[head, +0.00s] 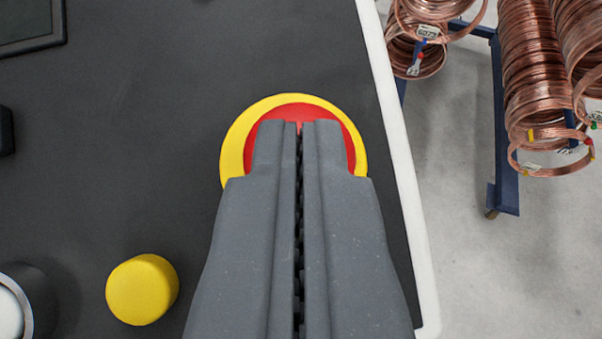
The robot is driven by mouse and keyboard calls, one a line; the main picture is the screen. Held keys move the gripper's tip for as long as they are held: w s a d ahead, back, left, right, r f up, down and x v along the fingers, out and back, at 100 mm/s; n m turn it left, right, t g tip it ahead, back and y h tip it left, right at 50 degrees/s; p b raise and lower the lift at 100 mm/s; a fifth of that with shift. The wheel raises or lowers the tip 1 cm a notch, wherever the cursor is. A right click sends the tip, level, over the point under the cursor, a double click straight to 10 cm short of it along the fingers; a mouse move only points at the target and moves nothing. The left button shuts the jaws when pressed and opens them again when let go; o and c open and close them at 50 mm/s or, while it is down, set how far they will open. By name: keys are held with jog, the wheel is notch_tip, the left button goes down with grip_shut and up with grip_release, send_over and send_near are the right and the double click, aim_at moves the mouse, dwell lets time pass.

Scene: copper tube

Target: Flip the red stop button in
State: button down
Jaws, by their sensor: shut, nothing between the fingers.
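The red stop button (300,109) is round and sits on a yellow ring (234,153) on a dark panel (150,150), near the panel's right edge. My gripper (299,127) is shut and empty, with its two grey fingers side by side. The fingertips lie over the button in the head view and hide its middle and lower part. Whether they touch the button or hover above it, I cannot tell.
A yellow round knob (142,289) stands at the lower left of the button, with a dark-rimmed round part (28,300) beyond it. A white border (400,150) edges the panel. Copper tube coils (540,80) hang on a blue rack (505,150) at the right.

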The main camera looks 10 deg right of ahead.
jog(key=shift+s+f, duration=0.15)
jog(key=shift+f, duration=0.6)
jog(key=s+a+r, duration=0.2)
jog(key=s+r, duration=0.7)
jog(key=s, duration=0.1)
jog(key=shift+a+r, duration=0.15)
jog(key=shift+r, duration=0.05)
